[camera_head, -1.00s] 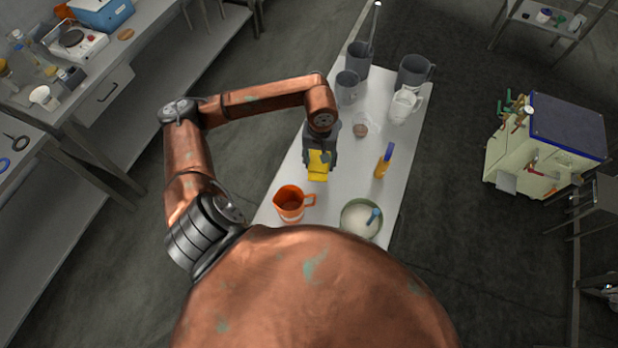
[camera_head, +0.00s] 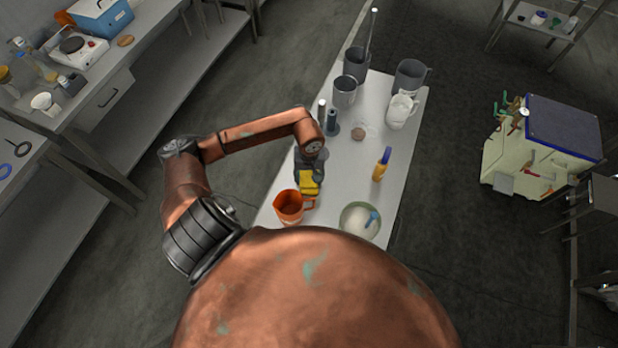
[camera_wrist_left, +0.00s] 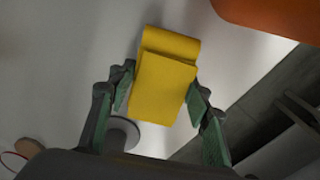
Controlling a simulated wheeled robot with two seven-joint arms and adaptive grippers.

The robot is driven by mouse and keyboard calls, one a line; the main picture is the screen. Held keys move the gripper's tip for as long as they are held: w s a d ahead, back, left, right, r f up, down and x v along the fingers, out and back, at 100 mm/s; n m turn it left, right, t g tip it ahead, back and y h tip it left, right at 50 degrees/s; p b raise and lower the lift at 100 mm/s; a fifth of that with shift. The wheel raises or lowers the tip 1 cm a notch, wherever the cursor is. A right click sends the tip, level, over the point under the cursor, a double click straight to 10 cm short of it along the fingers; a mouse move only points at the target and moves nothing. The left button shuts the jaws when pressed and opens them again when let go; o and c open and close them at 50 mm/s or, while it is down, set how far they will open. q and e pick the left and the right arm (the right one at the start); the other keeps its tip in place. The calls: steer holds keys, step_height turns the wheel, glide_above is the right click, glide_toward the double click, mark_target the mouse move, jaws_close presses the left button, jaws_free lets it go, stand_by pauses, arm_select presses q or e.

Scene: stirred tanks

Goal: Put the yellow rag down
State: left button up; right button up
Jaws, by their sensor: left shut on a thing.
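The yellow rag (camera_head: 309,184) is folded and held in my left gripper (camera_head: 308,179), over the left edge of the white table (camera_head: 345,190). In the left wrist view the rag (camera_wrist_left: 163,90) sits between the green-padded fingers of my left gripper (camera_wrist_left: 160,85), which is shut on it. The rag is just behind the orange jug (camera_head: 289,208). I cannot tell whether the rag touches the table top. My right gripper is not in view.
A yellow bottle (camera_head: 380,168) and a bowl of white stuff (camera_head: 352,221) stand to the right. Grey mugs (camera_head: 344,93) and a white jug (camera_head: 400,111) stand at the far end. Slim upright cylinders (camera_head: 332,122) stand behind my gripper. The table's middle is fairly clear.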

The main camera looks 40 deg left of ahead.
arm_select(q)
steer(key=shift+f, duration=0.1)
steer(key=shift+f, duration=0.1)
steer(key=o, duration=1.1)
steer(key=shift+c, duration=0.2)
